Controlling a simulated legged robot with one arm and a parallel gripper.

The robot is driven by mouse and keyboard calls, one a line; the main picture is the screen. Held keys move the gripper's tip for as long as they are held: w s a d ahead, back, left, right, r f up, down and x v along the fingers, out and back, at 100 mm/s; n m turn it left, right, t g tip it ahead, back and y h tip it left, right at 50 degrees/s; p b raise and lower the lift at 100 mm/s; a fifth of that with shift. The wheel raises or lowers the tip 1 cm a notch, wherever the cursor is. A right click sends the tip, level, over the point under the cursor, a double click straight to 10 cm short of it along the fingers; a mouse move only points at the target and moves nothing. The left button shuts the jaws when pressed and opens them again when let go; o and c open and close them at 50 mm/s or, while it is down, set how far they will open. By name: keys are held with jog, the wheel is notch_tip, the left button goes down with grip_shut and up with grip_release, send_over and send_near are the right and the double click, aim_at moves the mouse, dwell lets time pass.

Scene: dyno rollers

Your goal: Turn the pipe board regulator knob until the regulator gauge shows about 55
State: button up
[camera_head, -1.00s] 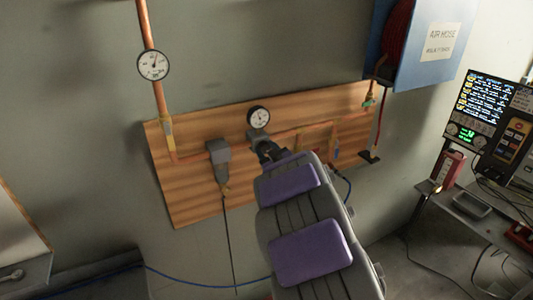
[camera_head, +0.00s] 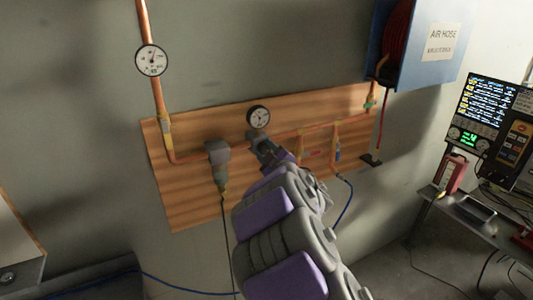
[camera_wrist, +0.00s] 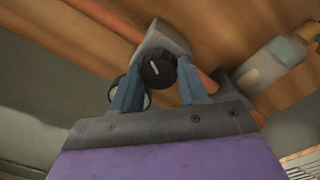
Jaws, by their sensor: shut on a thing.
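The regulator gauge (camera_head: 258,117) is a round white dial with a black rim on the wooden pipe board (camera_head: 190,185). Its needle is too small to read surely. The regulator knob (camera_wrist: 158,69) is black with a white line on its face, in front of a grey regulator body (camera_wrist: 162,37). My gripper (camera_wrist: 157,80) has its two blue fingers on either side of the knob and is shut on it. In the head view my gripper (camera_head: 268,153) reaches the board just below the gauge and hides the knob.
A copper pipe (camera_head: 155,95) with another gauge (camera_head: 152,60) rises at the left. A grey filter unit (camera_head: 218,153) sits left of my gripper, pipe valves (camera_head: 337,150) to the right. A blue air hose box (camera_head: 425,65) hangs upper right, above a bench with instruments (camera_head: 485,125).

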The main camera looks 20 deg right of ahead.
jog(key=shift+f, duration=0.1)
jog(key=o, duration=1.1)
jog(key=shift+c, duration=0.2)
jog(key=shift+s, duration=0.1)
jog(key=s+b, duration=0.8)
jog(key=s, duration=0.9)
jog(key=shift+f+b, duration=0.2)
jog(key=shift+b, duration=0.2)
jog(key=shift+s, duration=0.1)
dwell(0.5)
